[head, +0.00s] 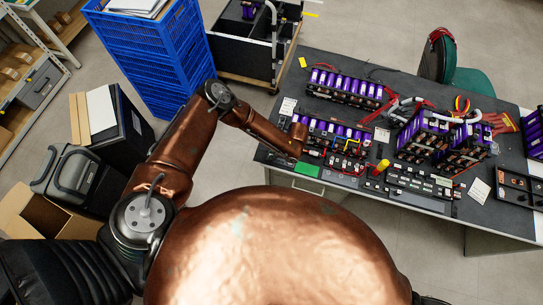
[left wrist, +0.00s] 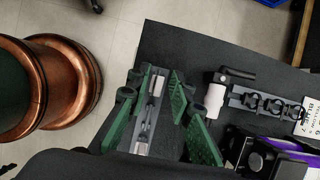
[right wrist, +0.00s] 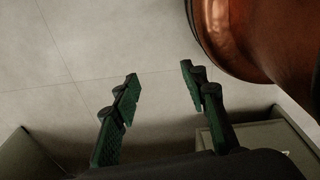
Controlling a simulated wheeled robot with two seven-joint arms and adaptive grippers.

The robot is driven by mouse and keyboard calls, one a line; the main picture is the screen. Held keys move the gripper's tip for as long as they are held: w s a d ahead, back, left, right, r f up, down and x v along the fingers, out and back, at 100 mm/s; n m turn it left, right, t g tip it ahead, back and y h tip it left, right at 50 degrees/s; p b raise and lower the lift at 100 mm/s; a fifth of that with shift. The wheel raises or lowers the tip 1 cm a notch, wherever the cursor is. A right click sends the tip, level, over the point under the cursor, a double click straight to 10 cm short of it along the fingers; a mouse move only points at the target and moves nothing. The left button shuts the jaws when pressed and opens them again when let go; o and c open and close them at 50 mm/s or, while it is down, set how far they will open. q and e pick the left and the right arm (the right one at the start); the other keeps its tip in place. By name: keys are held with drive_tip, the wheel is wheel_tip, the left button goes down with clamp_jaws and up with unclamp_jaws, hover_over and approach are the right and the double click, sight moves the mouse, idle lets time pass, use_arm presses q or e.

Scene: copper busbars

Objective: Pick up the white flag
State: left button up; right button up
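I see nothing that I can surely call the white flag. In the left wrist view, a narrow grey strip with small white pieces (left wrist: 158,86) lies between the green fingers of my left gripper (left wrist: 159,97). The fingers stand apart, one on each side of it, and no grip on it shows. A white rounded piece (left wrist: 215,100) by a black handle is to the right of the fingers. In the head view my left arm reaches over the workbench's left part, and its gripper is mostly hidden. My right gripper (right wrist: 160,82) is open and empty above the floor.
A black bracket with rings (left wrist: 265,103) and a printed label (left wrist: 309,120) lie right of my left gripper. Blue crates (head: 150,50) stand behind.

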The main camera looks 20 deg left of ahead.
use_arm(q)
drive_tip(key=shift+s+r, duration=0.1)
drive_tip(key=c, duration=0.3)
drive_tip(key=shift+c, duration=0.2)
drive_tip(key=shift+r, duration=0.4)
wheel_tip(320, 180, up, 3)
drive_tip(key=shift+f, duration=0.2)
drive_tip(key=s+d+r, duration=0.4)
drive_tip(key=s+r, duration=0.5)
drive_tip(key=s, duration=0.4)
drive_tip(key=shift+s+d+r, duration=0.15)
drive_tip(key=shift+d+r, duration=0.05)
drive_tip(key=shift+r, duration=0.05)
use_arm(e)
drive_tip(key=shift+s+a, duration=0.25)
drive_tip(key=shift+s, duration=0.3)
drive_tip(key=shift+a, duration=0.1)
